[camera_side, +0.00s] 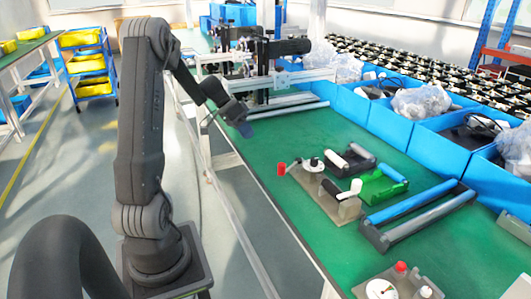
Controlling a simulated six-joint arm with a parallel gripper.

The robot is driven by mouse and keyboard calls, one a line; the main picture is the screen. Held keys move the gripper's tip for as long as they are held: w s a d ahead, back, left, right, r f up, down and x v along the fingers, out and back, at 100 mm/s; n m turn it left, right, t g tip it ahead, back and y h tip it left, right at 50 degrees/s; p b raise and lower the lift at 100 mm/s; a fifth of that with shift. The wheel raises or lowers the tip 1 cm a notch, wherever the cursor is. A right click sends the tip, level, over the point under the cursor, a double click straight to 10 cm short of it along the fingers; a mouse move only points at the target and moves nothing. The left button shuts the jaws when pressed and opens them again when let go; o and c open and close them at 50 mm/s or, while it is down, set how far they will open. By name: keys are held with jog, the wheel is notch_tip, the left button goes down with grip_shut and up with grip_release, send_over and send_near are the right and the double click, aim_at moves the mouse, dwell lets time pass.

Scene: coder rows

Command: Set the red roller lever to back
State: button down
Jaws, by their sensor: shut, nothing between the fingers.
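A short red roller (282,169) shows at the left edge of the green table, at the left end of a tan-grey fixture (343,208) with a white disc (314,164) and a white roller (355,187). Its lever arm is too small to make out clearly. A second red knob (400,267) stands on another fixture at the bottom right, beside a white disc (381,289). My gripper (245,130) is at the far left of the table, up and behind the red roller in the picture, apart from it. It is shut and holds nothing.
A black fixture (362,168) and a green fixture (376,190) stand close right of the tan-grey one. A frame with blue and grey bars (420,205) lies farther right. Blue bins (388,124) line the table's right side. Green table (270,140) is bare near my gripper.

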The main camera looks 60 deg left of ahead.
jog(key=x, duration=0.3)
jog(key=d+x, duration=0.1)
jog(key=x, duration=0.3)
jog(key=d+r+x, duration=0.1)
jog(key=x, duration=0.3)
jog(key=shift+d, duration=0.25)
jog(key=shift+w+d, duration=0.1)
jog(key=shift+d, duration=0.45)
